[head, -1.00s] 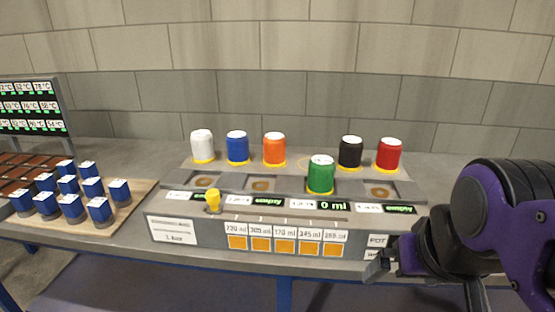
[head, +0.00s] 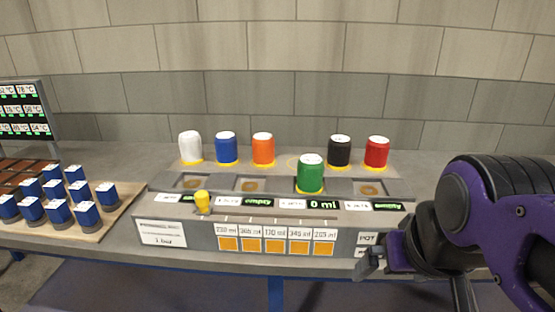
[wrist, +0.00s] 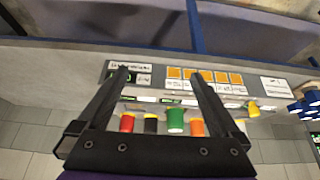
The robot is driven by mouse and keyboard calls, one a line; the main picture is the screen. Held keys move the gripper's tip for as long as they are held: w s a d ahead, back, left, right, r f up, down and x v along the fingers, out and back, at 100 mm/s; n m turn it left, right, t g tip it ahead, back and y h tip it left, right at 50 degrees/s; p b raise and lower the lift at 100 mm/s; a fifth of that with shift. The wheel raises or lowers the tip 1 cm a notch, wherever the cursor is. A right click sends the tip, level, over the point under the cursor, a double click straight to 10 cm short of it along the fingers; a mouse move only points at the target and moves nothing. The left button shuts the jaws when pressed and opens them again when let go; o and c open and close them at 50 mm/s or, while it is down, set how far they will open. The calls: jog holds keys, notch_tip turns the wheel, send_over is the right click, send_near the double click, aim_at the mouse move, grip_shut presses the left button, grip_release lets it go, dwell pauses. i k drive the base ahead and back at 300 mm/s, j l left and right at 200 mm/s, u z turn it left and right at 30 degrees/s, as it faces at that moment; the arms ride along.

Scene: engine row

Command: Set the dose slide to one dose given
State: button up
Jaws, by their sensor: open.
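The dose slide's yellow knob (head: 202,201) stands at the left end of a long slot along the front of the grey console (head: 180,212). It also shows in the upside-down wrist view (wrist: 253,108). Tick marks and a row of ml labels over orange squares (head: 275,246) lie below the slot. A green canister (head: 310,175) sits in a console bay, and the display in front of it reads 0 ml. My gripper (head: 370,260) is at the console's right front end, well away from the knob. In the wrist view my gripper (wrist: 158,77) is open and empty.
White, blue, orange, black (head: 340,151) and red canisters stand behind the console. The other bays hold no canister; some displays read empty. Several blue blocks (head: 85,212) stand on a wooden board at left, before a temperature screen (head: 22,110). Space above the slot is clear.

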aim_at(202, 198)
jog(key=k+j, duration=0.15)
jog(key=j, duration=0.2)
jog(key=k+j, duration=0.15)
jog(key=j, duration=0.2)
jog(key=k+j, duration=0.2)
jog(key=j, duration=0.15)
jog(key=k+j, duration=0.15)
jog(key=j, duration=0.2)
